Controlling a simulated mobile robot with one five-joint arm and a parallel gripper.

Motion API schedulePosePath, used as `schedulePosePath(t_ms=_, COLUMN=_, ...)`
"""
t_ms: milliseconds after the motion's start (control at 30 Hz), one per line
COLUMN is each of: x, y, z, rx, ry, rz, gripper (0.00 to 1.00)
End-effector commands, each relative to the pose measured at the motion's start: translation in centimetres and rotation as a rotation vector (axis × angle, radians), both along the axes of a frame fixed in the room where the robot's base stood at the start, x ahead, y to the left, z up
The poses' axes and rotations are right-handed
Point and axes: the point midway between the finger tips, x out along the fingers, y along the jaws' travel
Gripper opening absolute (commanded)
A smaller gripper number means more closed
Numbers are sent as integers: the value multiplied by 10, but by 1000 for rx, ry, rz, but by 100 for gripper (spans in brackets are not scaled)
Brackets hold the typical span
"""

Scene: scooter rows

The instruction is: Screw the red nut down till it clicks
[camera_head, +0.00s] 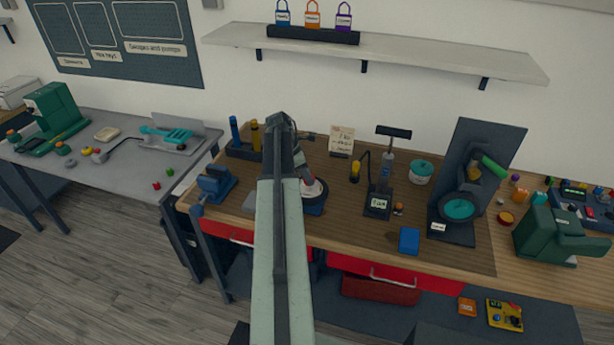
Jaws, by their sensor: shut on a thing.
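My arm reaches from the bottom middle to the wooden workbench (345,225). My gripper (306,179) points down over a round white piece (318,191) on a dark blue base (314,209). A small patch of red, which I take to be the red nut (309,184), shows at the fingertips. My gripper is shut on it. My arm hides much of the gripper and the left side of the base. I cannot tell how far down the nut sits.
A blue vise (215,183) stands to the left and a pump stand (378,203) to the right. A blue block (409,241) lies at the front edge. A dark upright panel (487,150) rises farther right. A wall shelf (420,58) hangs above.

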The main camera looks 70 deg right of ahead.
Motion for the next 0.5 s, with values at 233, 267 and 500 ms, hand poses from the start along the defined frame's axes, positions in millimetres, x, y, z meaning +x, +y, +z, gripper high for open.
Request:
schedulePosePath(t_ms=233, x=-2, y=-3, z=0, rx=6, ry=6, rz=-559, gripper=0)
schedulePosePath(t_ms=267, x=-2, y=-3, z=0, rx=5, ry=5, rz=-628, gripper=0)
schedulePosePath(t_ms=500, x=-3, y=1, z=0, rx=6, ry=4, rz=-1127, gripper=0)
